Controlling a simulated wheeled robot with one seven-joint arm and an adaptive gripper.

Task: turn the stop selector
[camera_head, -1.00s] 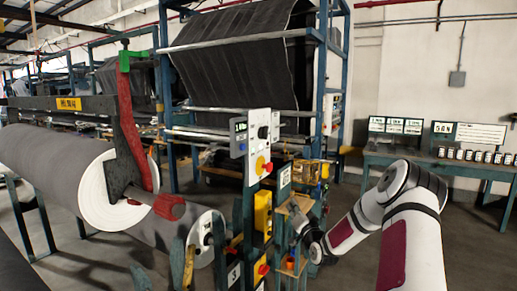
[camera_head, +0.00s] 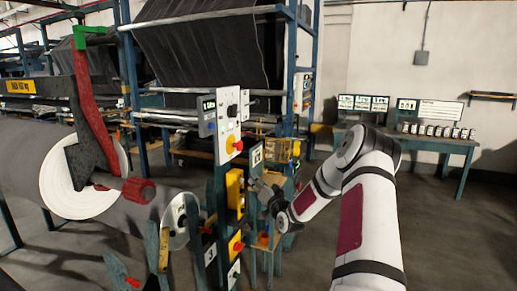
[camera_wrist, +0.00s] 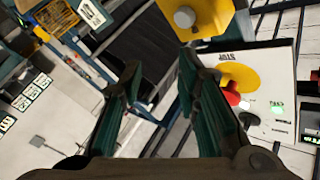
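The stop selector is a red knob on a round yellow plate (camera_wrist: 240,76), on a white panel (camera_wrist: 268,105) marked STOP upside down in the wrist view. It also seems to be the red knob (camera_head: 233,145) on the upper panel (camera_head: 221,113) of the post in the head view. My gripper (camera_wrist: 160,78) is open, with nothing between its dark green fingers. The right finger overlaps the panel's edge in the picture; I cannot tell whether it touches. In the head view my gripper (camera_head: 262,187) is small, right of the post and below the selector.
A yellow box (camera_head: 235,189) sits below the panel; its grey knob (camera_wrist: 185,17) shows in the wrist view. Another yellow box (camera_head: 236,245) is lower. A large grey roll (camera_head: 35,165) with a red arm (camera_head: 93,110) stands left. Floor to the right is open before a bench (camera_head: 455,142).

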